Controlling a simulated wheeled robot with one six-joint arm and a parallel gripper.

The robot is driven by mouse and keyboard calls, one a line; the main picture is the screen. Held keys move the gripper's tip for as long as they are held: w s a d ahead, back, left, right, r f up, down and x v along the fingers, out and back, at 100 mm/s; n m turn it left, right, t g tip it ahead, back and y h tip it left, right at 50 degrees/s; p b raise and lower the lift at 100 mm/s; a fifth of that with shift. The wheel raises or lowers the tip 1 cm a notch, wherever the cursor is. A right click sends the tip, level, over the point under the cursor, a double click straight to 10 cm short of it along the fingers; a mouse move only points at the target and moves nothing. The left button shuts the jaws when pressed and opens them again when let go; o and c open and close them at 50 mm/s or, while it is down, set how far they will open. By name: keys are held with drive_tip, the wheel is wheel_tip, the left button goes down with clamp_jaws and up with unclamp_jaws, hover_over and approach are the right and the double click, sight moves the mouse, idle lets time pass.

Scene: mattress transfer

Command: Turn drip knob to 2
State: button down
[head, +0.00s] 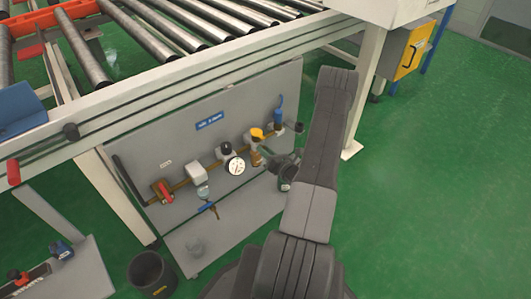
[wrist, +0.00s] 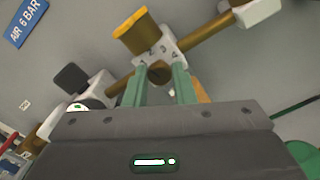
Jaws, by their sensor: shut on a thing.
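The drip knob (wrist: 159,74) is a small brown knob in front of a white block with a numbered face (wrist: 163,45), where what look like 2, 3 and 4 can be read. In the wrist view my gripper (wrist: 161,82) has its two green fingers shut on this knob, one on each side. The knob's pointer is too small to read. A yellow cap (wrist: 137,32) sits on the block. In the head view the yellow-topped unit (head: 257,135) is on the panel, with my gripper (head: 275,160) at its right side; my arm partly hides the area.
The grey panel (head: 235,205) carries a brass pipe with a red-handled valve (head: 163,191), a round gauge (head: 234,165) and a blue-topped unit (head: 278,115). The roller conveyor frame (head: 200,80) is above. A black bin (head: 152,275) stands lower left. Green floor (head: 430,200) is clear at right.

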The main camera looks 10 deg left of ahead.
drive_tip(key=shift+m, duration=1.2)
drive_tip(key=c, duration=1.2)
unclamp_jaws()
drive_tip(key=p+v, duration=0.2)
drive_tip(key=v, duration=1.1)
drive_tip(key=shift+s+d, duration=0.25)
drive_tip(key=shift+d, duration=0.05)
drive_tip(key=b+x, duration=0.2)
drive_tip(key=x, duration=1.1)
drive_tip(key=shift+w+a, duration=0.25)
drive_tip(key=shift+a, duration=0.05)
